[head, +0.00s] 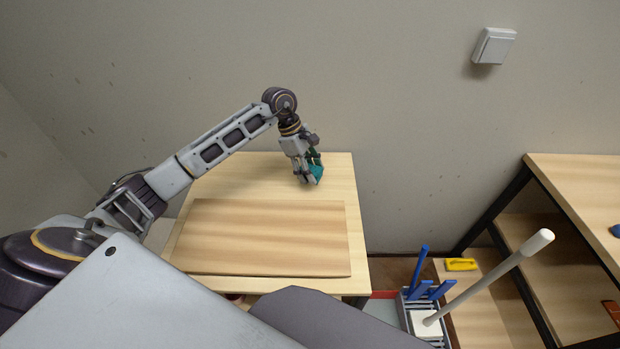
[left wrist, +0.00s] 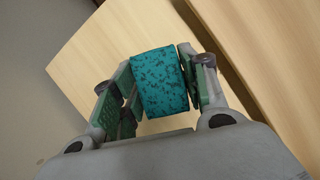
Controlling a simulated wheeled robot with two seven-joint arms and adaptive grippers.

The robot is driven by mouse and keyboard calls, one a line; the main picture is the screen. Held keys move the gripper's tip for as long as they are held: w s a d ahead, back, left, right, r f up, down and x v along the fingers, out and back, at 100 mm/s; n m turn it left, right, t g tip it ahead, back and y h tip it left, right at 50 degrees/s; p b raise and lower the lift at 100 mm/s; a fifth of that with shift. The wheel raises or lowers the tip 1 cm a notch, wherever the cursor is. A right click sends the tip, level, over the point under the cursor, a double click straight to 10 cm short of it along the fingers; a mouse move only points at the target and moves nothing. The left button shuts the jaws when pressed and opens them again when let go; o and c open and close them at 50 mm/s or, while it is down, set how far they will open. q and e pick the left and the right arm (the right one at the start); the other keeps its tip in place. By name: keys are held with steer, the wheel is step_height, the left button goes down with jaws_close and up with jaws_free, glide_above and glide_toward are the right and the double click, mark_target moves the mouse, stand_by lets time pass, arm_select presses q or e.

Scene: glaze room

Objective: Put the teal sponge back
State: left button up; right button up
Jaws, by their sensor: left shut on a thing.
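The teal sponge (head: 316,173) is in my left gripper (head: 308,176), over the back right part of the light wooden table (head: 235,172). In the left wrist view the sponge (left wrist: 160,82) is a teal block with dark specks. It sits between the two green-padded fingers of the left gripper (left wrist: 158,88), which is shut on it. Whether the sponge touches the tabletop is hard to tell. My right gripper is not in view.
A wooden board (head: 265,237) covers the table's front part. To the right are a grey caddy (head: 407,312) with blue-handled tools, a white-tipped pole (head: 500,272), a yellow object (head: 460,264) on a low shelf, and a shelved wooden bench (head: 585,180). The table's back left is clear.

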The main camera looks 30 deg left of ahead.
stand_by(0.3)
arm_select(q)
steer(key=shift+f, duration=1.9)
steer(key=shift+f, duration=0.1)
steer(key=o, duration=0.9)
